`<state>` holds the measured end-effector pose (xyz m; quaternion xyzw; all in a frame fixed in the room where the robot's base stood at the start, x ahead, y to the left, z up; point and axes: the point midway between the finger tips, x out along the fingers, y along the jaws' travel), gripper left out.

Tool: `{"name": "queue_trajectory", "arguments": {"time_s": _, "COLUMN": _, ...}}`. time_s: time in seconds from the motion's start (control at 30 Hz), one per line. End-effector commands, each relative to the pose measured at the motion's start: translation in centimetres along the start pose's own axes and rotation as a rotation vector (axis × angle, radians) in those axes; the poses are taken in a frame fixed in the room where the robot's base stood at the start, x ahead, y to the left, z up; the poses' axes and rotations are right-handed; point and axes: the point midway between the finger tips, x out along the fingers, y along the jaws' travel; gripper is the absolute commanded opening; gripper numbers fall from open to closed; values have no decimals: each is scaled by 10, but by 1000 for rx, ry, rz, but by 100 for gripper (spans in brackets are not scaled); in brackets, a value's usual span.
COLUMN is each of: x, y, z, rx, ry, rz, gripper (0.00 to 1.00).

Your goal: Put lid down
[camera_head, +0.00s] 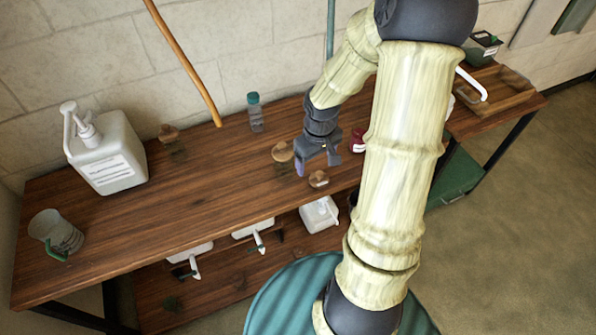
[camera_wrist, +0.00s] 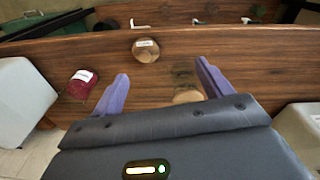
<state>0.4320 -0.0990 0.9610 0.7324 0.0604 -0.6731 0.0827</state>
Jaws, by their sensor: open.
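My gripper (camera_head: 318,160) is open above the wooden table, its two purple fingers apart with nothing between them; it also shows in the wrist view (camera_wrist: 160,74). A round tan lid (camera_head: 282,151) sits on what looks like a clear jar, just left of the gripper. In the wrist view the lid (camera_wrist: 187,96) is partly hidden by the gripper body, near the right finger. A small round brown item with a pale label (camera_head: 319,179) lies nearer the table's front edge; it also shows beyond the fingertips in the wrist view (camera_wrist: 146,50). I cannot tell whether it is a lid or a jar.
A dark red labelled item (camera_head: 357,141) stands right of the gripper. A teal-capped bottle (camera_head: 254,112) and another brown-topped jar (camera_head: 170,138) stand behind. A white pump jug (camera_head: 106,155) and clear mug (camera_head: 54,233) are at left. The table's left middle (camera_head: 185,205) is clear.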

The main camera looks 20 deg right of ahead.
Motion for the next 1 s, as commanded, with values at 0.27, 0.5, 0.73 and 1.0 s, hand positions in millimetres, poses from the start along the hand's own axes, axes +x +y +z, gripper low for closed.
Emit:
{"name": "queue_trajectory", "arguments": {"time_s": 0.27, "x": -49, "y": -61, "z": 25, "rx": 78, "ry": 42, "rz": 42, "gripper": 78}}
{"name": "queue_trajectory", "arguments": {"time_s": 0.5, "x": -80, "y": -102, "z": 49, "rx": 174, "ry": 125, "rz": 11, "gripper": 78}}
{"name": "queue_trajectory", "arguments": {"time_s": 0.73, "x": -87, "y": -111, "z": 56, "rx": 207, "ry": 147, "rz": -10, "gripper": 78}}
{"name": "queue_trajectory", "arguments": {"time_s": 1.0, "x": -93, "y": -110, "z": 55, "rx": 206, "ry": 146, "rz": -9, "gripper": 78}}
